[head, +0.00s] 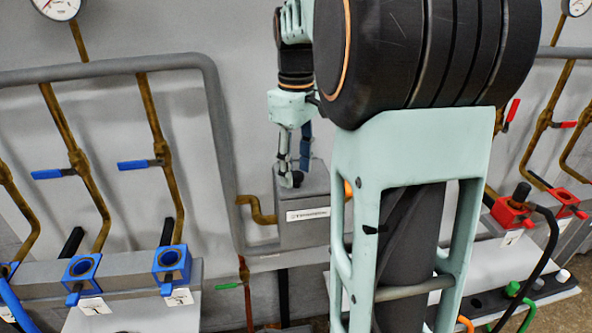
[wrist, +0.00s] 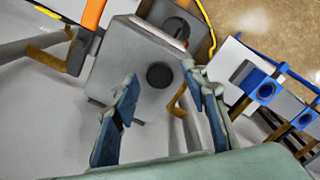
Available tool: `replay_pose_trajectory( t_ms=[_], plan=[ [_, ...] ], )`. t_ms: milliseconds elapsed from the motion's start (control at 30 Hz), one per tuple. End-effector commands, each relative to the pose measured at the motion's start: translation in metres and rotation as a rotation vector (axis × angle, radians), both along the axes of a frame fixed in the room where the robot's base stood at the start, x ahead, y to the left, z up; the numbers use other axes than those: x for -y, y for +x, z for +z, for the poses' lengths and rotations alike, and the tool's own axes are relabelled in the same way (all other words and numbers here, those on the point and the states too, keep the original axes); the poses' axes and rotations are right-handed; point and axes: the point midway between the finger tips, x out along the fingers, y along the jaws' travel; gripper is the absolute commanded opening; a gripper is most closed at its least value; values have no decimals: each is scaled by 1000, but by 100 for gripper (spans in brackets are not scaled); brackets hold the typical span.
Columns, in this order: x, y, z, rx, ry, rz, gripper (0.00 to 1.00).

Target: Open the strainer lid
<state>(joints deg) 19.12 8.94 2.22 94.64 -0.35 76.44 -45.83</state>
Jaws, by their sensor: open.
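A grey box (head: 295,238) with a small white label on its front stands at the wall, mid-picture in the head view; it appears to be the strainer. The label is too small to read. In the wrist view, the box's flat grey top (wrist: 128,68) bears a round dark knob (wrist: 160,75). My gripper (head: 298,174) points down over the box top. In the wrist view, my gripper (wrist: 160,80) is open, one finger on each side of the knob and apart from it in the picture. Its exact height above the knob is unclear.
A bent brass pipe (head: 258,212) joins the box's left side. An orange handle (wrist: 93,14) is beside the box in the wrist view. Blue valve blocks (head: 172,262) are at the left and red ones (head: 512,211) at the right. My arm hides the area right of the box.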

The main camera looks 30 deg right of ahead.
Motion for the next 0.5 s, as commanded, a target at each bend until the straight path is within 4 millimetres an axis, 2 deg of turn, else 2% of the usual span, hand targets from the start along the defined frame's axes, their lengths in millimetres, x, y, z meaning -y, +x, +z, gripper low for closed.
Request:
replay_pose_trajectory(
  t_ms=[333,500],
  plan=[
    [0,0,-5,0,-1,0,41],
    [0,0,-5,0,-1,-1,24]
  ],
)
